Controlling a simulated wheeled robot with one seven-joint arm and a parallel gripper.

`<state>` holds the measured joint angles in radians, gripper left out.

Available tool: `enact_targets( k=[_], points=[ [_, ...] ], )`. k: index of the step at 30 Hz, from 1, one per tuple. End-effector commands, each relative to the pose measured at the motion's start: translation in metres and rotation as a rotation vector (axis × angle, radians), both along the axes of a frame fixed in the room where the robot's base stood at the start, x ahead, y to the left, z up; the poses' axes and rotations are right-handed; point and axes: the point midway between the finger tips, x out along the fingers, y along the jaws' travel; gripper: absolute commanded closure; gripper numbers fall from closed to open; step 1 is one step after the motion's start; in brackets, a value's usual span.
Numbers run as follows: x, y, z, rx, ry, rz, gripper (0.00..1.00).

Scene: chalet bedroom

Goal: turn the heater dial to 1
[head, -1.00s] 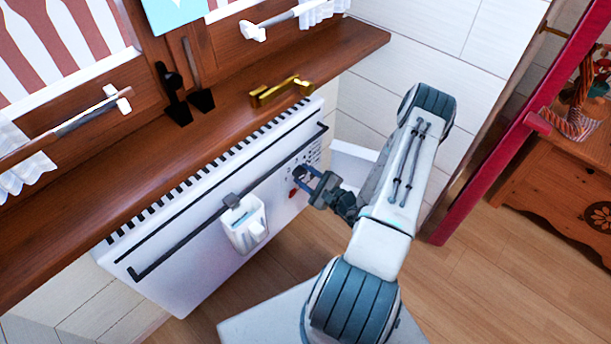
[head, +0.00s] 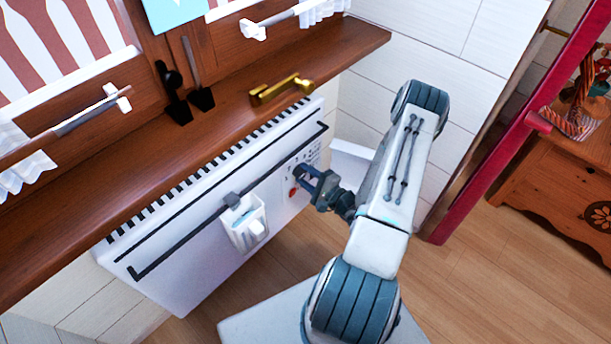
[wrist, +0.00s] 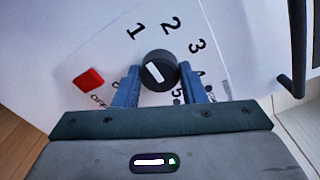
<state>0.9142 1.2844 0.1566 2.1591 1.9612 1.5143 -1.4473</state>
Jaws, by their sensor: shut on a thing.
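The heater (head: 190,262) is a white panel on the wall under the wooden sill. Its dial (wrist: 162,68) is a black round knob with a white mark, seen in the wrist view. Printed numbers curve around it, with the 1 (wrist: 135,31) at its upper left. The white mark slants, its upper end leaning roughly toward the 1; exact alignment is hard to tell. My gripper (wrist: 160,85) is shut on the dial, one blue finger on each side. In the head view, my gripper (head: 307,178) is at the heater's right end and hides the dial.
A red switch (wrist: 89,79) sits left of the dial; it also shows in the head view (head: 293,192). A black rail (head: 190,232) with a white hanging container (head: 244,226) crosses the heater front. The wooden sill (head: 225,110) juts out above.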

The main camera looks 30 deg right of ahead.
Motion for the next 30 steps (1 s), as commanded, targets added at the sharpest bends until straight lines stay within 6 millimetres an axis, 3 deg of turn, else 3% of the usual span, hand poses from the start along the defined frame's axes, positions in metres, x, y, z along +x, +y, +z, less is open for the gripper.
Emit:
enact_targets(
  k=[5, 6, 8, 20, 30],
  points=[
    [-0.001, -0.001, -0.002, -0.002, 0.005, -0.001, 0.85],
    [-0.001, -0.001, -0.002, -0.002, 0.005, -0.001, 0.54],
    [-0.001, -0.001, -0.002, -0.002, 0.005, -0.001, 0.41],
    [-0.008, -0.003, 0.0, -0.001, 0.003, 0.001, 0.41],
    [-0.075, -0.028, 0.003, 0.0, 0.005, -0.005, 0.41]
  ],
)
